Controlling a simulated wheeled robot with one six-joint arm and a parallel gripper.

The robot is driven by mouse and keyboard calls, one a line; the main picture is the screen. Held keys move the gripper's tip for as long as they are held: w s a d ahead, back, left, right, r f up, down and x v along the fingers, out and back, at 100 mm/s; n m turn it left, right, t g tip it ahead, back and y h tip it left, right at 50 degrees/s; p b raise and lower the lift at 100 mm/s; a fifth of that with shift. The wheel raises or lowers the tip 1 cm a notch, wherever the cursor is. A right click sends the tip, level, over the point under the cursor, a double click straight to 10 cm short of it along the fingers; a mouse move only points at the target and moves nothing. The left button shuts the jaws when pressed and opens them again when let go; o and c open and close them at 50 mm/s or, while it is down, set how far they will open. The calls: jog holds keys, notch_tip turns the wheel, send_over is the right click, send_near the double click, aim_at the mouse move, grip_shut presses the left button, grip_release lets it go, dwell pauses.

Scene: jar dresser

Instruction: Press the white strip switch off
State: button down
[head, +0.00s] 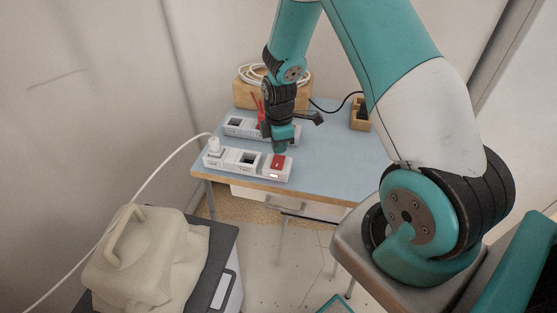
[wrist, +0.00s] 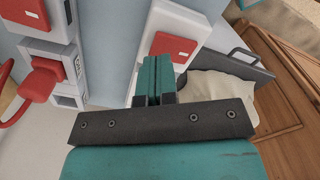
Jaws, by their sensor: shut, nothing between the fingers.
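A white power strip (head: 240,170) lies along the front edge of the blue table, with a white plug (head: 214,147) at its left end and a red switch (head: 278,161) at its right end. In the wrist view the red switch (wrist: 171,48) is beyond my fingertips. A second whitish strip (head: 236,129) lies behind it, partly hidden by my arm; its red switch (wrist: 25,12) and a red plug (wrist: 45,78) show in the wrist view. My gripper (head: 279,149) is shut and empty, pointing down at the front strip's switch. I cannot tell whether it touches.
The blue table (head: 325,160) is clear on the right. A beige bag (head: 150,260) sits at lower left.

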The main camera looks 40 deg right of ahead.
aim_at(279, 157)
jog(key=shift+f+b, duration=0.9)
jog(key=shift+f, duration=0.4)
dwell(0.9)
jog(key=shift+r, duration=0.1)
jog(key=shift+r+p, duration=2.85)
jog(key=shift+r, duration=0.6)
